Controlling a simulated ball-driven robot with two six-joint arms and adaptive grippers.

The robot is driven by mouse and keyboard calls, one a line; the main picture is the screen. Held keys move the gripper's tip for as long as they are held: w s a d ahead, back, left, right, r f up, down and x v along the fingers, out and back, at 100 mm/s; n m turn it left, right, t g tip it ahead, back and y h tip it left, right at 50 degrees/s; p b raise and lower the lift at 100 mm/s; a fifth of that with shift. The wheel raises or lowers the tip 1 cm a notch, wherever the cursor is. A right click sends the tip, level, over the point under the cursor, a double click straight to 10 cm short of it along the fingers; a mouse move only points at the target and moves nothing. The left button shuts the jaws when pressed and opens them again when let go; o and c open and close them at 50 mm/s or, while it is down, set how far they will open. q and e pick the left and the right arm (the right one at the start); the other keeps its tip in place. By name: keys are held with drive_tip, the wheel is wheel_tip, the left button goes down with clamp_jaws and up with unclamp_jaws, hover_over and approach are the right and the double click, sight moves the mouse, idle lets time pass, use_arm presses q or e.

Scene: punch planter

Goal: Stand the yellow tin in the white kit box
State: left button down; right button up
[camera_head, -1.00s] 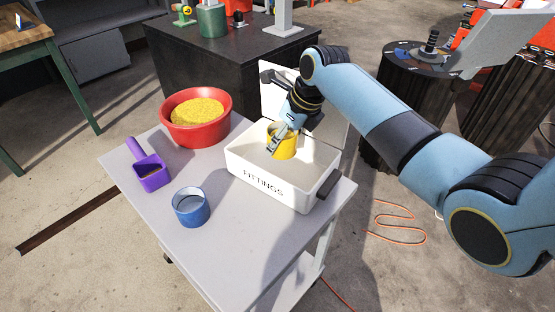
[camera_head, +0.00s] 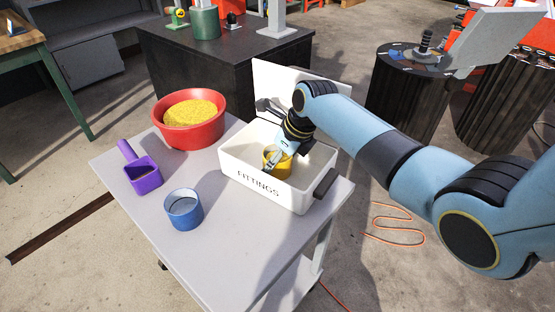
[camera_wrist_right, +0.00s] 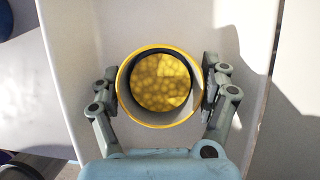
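The white kit box (camera_head: 232,168), marked FITTINGS, stands open on the grey table with its lid raised behind. The yellow tin (camera_head: 268,164) is upright inside it, its lower part hidden by the front wall. The wrist view looks down on the tin's round yellow rim (camera_wrist_right: 123,105), with a bumpy yellow surface inside. My right gripper (camera_head: 275,160) reaches down into the box, with one finger on each side of the tin, seemingly shut on it. Whether the tin's base touches the box floor is hidden. My left gripper is not in view.
A red bowl (camera_head: 190,135) of yellow grains, a purple scoop (camera_head: 143,177) and a blue cup (camera_head: 184,212) stand on the table (camera_head: 220,260) left of the box. A dark handle (camera_head: 325,183) sticks out from the box's right end. The table's front is clear.

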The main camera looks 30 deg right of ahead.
drive_tip(key=shift+o, duration=0.8)
drive_tip(key=p+v, duration=0.4)
drive_tip(key=v, duration=0.8)
